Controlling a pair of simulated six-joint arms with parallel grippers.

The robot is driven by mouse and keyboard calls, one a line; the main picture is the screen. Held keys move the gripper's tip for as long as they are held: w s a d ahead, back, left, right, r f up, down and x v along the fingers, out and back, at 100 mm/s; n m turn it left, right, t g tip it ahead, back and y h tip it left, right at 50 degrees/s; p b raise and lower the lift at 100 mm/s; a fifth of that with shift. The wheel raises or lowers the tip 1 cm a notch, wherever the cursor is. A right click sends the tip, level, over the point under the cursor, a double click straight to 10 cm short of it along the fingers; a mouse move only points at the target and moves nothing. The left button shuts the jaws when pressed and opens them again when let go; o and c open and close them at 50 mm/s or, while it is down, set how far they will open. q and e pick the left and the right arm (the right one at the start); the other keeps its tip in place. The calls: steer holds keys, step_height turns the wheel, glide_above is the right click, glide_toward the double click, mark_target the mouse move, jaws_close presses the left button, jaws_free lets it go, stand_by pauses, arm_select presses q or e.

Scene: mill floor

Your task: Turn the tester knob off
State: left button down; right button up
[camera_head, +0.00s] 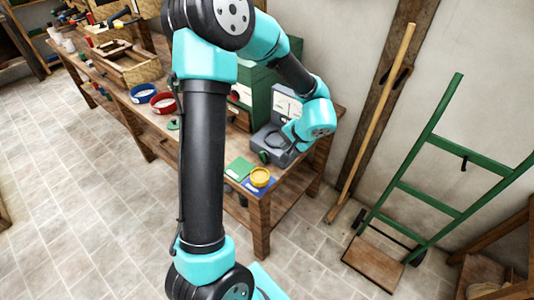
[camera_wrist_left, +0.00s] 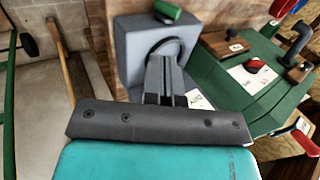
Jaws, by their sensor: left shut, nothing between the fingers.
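The tester appears to be the grey box-like device (camera_head: 258,146) at the right end of the bench, with a pale panel (camera_head: 286,106) at its back. In the left wrist view its grey body (camera_wrist_left: 135,55) fills the upper middle, with a dark round ring on top and a green knob-like part (camera_wrist_left: 167,11) beyond it. My left gripper (camera_head: 279,147) is over the device, and its shut, empty fingers (camera_wrist_left: 165,60) point at the dark ring in the wrist view. Whether they touch it I cannot tell. The knob's setting is not readable. My right gripper is not in view.
A green hand truck (camera_head: 440,145) leans right.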

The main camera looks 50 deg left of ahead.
arm_select(q)
steer(key=shift+f, duration=0.1)
glide_toward(260, 153)
steer(key=f, duration=0.2)
steer(key=d+f, duration=0.1)
steer(key=f, duration=0.1)
steer(key=shift+w+f, duration=0.1)
steer(key=shift+f, duration=0.25)
steer(key=a+f, duration=0.1)
steer(key=a, duration=0.2)
steer(key=shift+f, duration=0.4)
steer(key=shift+a+f, duration=0.25)
steer(key=shift+a, duration=0.1)
steer(key=shift+s+a+r, duration=0.2)
steer(key=shift+s+a, duration=0.1)
steer(key=shift+a, duration=0.35)
stand_by(1.0)
steer(key=shift+s+a, duration=0.1)
steer(key=shift+a, duration=0.55)
steer(key=shift+s+a+f, duration=0.1)
steer(key=shift+a+f, duration=0.1)
steer(key=shift+a, duration=0.2)
steer(key=shift+a+f, duration=0.2)
steer(key=shift+a, duration=0.25)
